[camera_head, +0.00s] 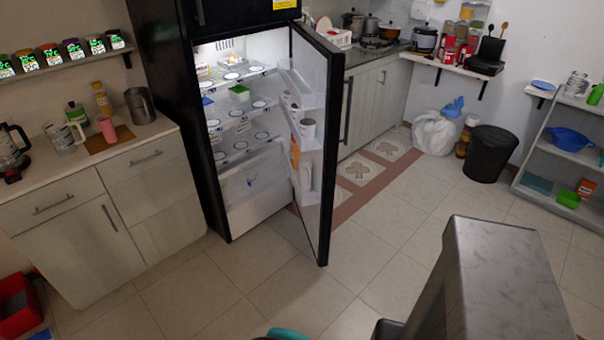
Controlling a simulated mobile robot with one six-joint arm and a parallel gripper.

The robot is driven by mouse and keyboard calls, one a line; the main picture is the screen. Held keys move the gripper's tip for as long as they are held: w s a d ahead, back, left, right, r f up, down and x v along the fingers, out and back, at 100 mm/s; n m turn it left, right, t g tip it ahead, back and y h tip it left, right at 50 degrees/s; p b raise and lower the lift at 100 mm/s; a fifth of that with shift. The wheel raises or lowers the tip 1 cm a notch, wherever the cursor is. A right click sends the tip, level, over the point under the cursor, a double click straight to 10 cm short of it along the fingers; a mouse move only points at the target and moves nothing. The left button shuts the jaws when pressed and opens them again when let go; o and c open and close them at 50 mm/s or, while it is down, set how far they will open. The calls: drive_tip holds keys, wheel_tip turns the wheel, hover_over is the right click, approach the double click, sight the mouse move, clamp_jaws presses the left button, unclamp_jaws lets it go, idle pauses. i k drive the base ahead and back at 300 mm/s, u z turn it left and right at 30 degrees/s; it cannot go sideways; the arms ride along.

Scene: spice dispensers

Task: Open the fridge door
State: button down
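The black fridge (205,140) stands left of centre against the wall. Its lower door (325,150) is swung wide open toward the front right, hinged on the right side. The lit interior (240,95) shows white shelves with round labels and a green box (239,93). The door's inner racks hold a few cartons and containers. A vertical handle (346,110) shows at the door's outer edge. The upper compartment door (235,15) is shut. My gripper is not recognisable in this view.
A drawer cabinet (110,200) stands left of the fridge. A grey marbled surface (500,270) fills the lower right foreground. A black bin (487,155) and white bag (433,133) stand at the back. Tiled floor (380,240) is clear before the door.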

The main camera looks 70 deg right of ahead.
sight(315, 78)
drive_tip(key=z, duration=0.2)
drive_tip(key=i, duration=0.85)
drive_tip(key=z, duration=0.65)
drive_tip(key=i, duration=0.45)
drive_tip(key=z, duration=0.15)
